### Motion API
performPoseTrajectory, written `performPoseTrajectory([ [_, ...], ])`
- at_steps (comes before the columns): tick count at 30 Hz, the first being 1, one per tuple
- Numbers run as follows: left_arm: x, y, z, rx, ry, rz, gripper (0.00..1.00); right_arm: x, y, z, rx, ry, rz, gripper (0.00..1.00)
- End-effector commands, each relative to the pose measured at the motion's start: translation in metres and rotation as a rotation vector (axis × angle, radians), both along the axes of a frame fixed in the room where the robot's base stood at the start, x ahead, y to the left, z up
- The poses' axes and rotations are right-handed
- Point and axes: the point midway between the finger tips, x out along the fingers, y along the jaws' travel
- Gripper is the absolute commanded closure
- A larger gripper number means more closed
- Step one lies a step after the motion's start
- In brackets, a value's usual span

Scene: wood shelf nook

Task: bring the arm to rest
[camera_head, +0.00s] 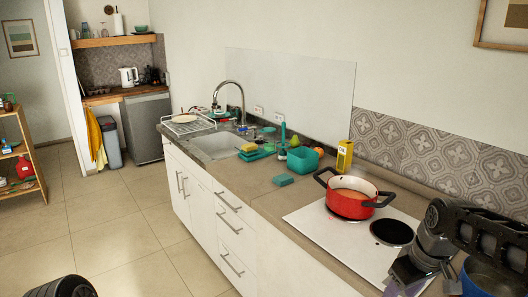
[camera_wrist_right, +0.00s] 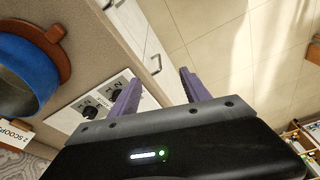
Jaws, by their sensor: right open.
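My right arm comes in from the right in the head view, and its gripper (camera_head: 408,280) hangs over the front right part of the white hob (camera_head: 312,222). In the right wrist view my right gripper (camera_wrist_right: 158,86) has its two purple fingers apart, with nothing between them. Beyond the fingers are the counter's front edge, white drawer fronts (camera_wrist_right: 135,22) and tiled floor. My left gripper does not show.
A red pot (camera_head: 346,203) stands on the hob. A blue pot (camera_head: 478,284) is close beside my right arm; it also shows in the wrist view (camera_wrist_right: 32,62). A yellow box (camera_head: 344,156), teal tub (camera_head: 303,158) and sink (camera_head: 218,144) lie further back.

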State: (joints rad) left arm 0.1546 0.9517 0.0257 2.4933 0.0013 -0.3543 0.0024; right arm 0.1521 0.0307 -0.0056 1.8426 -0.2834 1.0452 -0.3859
Motion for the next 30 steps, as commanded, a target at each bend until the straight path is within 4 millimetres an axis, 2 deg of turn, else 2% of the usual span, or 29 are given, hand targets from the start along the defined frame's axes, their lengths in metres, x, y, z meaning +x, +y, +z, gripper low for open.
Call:
performPoseTrajectory([
  [4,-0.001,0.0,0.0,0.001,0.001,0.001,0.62,0.024,0.015,-0.016,0.038,-0.093,-0.052,0.45],
  [8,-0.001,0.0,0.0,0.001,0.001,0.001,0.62,0.045,0.038,-0.047,0.094,-0.16,-0.105,0.45],
  [11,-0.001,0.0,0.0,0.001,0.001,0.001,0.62,0.056,0.065,-0.087,0.155,-0.197,-0.159,0.45],
  [14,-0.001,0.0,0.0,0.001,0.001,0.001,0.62,0.053,0.104,-0.149,0.236,-0.207,-0.237,0.45],
  [15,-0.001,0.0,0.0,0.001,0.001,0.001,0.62,0.045,0.121,-0.177,0.269,-0.202,-0.274,0.45],
  [17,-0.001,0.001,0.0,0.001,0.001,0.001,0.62,0.026,0.145,-0.217,0.309,-0.181,-0.329,0.45],
  [18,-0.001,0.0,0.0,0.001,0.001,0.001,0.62,0.009,0.16,-0.242,0.33,-0.16,-0.362,0.45],
  [20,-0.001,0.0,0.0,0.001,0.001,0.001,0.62,-0.021,0.18,-0.275,0.351,-0.12,-0.404,0.45],
  [21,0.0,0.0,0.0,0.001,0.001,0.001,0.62,-0.043,0.192,-0.295,0.359,-0.087,-0.427,0.45],
  [25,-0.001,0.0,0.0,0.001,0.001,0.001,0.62,-0.117,0.221,-0.34,0.362,0.041,-0.453,0.45],
  [27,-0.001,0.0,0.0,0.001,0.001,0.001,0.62,-0.151,0.231,-0.353,0.356,0.113,-0.445,0.45],
  [30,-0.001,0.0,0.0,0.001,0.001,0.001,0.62,-0.184,0.241,-0.365,0.35,0.191,-0.431,0.45],
])
